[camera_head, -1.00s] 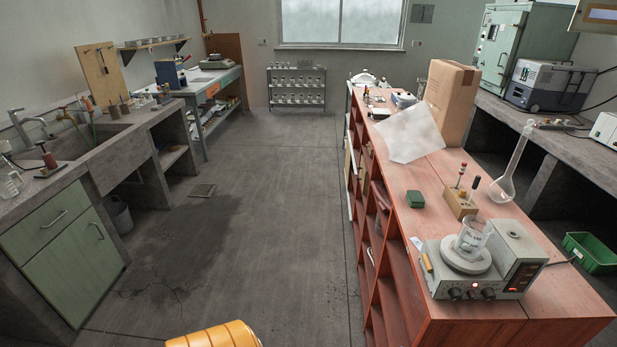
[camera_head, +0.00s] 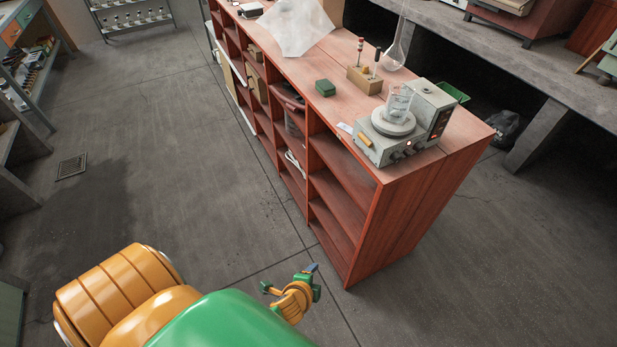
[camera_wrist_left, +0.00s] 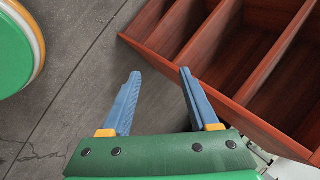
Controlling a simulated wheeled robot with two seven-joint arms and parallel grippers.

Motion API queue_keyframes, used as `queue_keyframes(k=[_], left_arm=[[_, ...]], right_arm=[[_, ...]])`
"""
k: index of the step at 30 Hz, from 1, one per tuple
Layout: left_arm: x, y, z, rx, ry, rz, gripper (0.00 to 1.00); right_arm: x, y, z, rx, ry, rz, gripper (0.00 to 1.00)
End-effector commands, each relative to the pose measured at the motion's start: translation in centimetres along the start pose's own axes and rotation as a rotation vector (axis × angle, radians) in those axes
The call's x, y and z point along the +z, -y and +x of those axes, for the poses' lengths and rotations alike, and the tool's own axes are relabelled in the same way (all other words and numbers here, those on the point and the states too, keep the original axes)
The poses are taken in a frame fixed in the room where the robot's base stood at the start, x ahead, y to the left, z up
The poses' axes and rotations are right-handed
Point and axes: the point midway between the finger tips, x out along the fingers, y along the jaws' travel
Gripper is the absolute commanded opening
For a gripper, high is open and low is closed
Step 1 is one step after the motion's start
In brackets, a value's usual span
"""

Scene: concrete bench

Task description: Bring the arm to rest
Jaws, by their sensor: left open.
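My left arm comes in at the lower left of the head view, orange and green. Its left gripper (camera_head: 290,280) is low over the floor, to the left of the red wooden shelf unit (camera_head: 370,215). In the left wrist view the two blue fingers of the left gripper (camera_wrist_left: 158,100) stand apart with nothing between them. Beyond them are bare floor and the compartments of the shelf unit (camera_wrist_left: 230,45). My right gripper is in neither view.
On the shelf top are a hotplate (camera_head: 385,148) with a glass beaker (camera_head: 398,102) on it, a wooden block (camera_head: 365,80), a green box (camera_head: 325,88) and a round flask (camera_head: 394,55). The floor (camera_head: 170,170) left of the unit is clear, with a drain grate (camera_head: 72,166).

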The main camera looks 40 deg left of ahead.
Motion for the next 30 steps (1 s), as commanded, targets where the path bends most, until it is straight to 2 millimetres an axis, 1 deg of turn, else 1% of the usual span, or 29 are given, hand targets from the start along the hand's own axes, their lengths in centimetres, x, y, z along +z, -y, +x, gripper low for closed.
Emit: queue_keyframes(k=[7,8,9,10,11,12,13,14,15,16,18,21,24,30], left_arm=[[0.0,0.0,0.0,-0.001,0.000,0.001,0.61],[0.0,-0.1,0.0,0.002,0.000,-0.001,0.61],[0.3,-0.8,0.1,0.020,0.002,-0.020,0.61],[0.6,-1.9,0.1,0.047,0.004,-0.051,0.61],[1.1,-3.4,0.2,0.087,0.009,-0.099,0.61],[2.2,-6.2,0.1,0.154,0.027,-0.188,0.61],[3.2,-8.4,-0.1,0.210,0.050,-0.268,0.61],[4.4,-10.7,-0.4,0.262,0.079,-0.351,0.61],[5.9,-13.3,-1.0,0.321,0.126,-0.463,0.61],[7.1,-15.1,-1.6,0.357,0.166,-0.540,0.61],[9.6,-18.4,-2.9,0.415,0.259,-0.699,0.61],[11.9,-20.8,-4.3,0.446,0.352,-0.838,0.61],[12.5,-21.4,-4.8,0.451,0.380,-0.881,0.61],[12.4,-21.4,-4.7,0.451,0.378,-0.880,0.61]], right_arm=[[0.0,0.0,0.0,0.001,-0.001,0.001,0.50],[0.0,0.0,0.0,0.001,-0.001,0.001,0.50],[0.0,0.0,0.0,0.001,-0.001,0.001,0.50],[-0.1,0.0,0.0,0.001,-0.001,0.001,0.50],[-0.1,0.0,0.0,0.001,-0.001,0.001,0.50],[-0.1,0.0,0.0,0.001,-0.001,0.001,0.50],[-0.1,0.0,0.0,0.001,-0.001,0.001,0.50],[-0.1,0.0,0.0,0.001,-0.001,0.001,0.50],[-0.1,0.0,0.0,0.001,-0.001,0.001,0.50],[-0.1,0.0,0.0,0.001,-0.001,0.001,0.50],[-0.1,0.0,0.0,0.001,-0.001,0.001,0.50],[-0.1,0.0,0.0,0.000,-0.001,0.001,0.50],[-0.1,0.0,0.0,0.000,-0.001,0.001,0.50],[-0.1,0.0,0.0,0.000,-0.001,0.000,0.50]])
